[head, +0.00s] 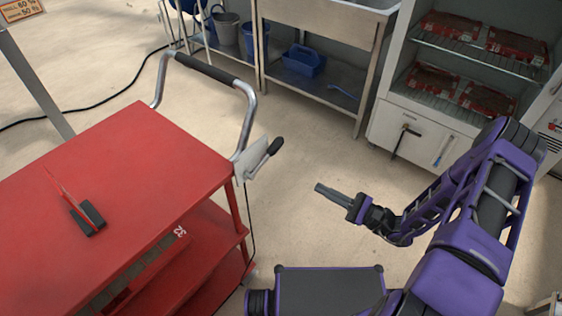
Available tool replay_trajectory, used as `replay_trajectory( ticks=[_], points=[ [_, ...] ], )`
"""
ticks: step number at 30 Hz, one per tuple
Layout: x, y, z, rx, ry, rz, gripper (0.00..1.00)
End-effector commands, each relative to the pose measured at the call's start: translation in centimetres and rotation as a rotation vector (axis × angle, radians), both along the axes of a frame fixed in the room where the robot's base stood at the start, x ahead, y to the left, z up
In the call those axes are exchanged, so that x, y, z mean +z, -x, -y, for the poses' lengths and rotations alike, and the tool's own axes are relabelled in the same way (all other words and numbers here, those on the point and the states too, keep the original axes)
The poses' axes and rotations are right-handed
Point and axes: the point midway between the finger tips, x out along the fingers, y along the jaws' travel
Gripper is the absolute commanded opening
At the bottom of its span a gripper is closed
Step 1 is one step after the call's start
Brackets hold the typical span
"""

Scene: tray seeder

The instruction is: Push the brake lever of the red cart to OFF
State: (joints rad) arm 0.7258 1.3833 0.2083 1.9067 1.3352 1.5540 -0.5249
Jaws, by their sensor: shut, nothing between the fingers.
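The red cart (105,172) stands at the left, with a metal push handle (246,107) with a black grip at its far end. The brake lever (264,158) has a black knob and sits on a pale plate (245,161) at the cart's right corner, beside the handle. The knob points up and to the right; any ON or OFF marks are too small to read. My gripper (319,188) is shut and empty, to the right of the lever and apart from it, with its fingertips pointing left toward the cart.
A black and red item (88,218) lies on the cart top. A metal bench (330,28) with a blue caddy (304,60) stands at the back. A white cabinet (402,118) with wire shelves stands at the back right. A cable (98,103) crosses the floor. Floor between lever and gripper is clear.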

Motion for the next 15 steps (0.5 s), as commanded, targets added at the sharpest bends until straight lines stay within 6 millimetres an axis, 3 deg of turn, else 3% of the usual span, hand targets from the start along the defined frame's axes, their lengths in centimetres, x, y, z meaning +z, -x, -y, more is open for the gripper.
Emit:
replay_trajectory(
  ticks=[6, 15],
  points=[
    [0.51, -0.56, 0.71, -0.089, -0.096, -0.013, 0.0],
    [0.56, -0.58, 0.7, -0.09, -0.1, -0.014, 0.0]
  ],
)
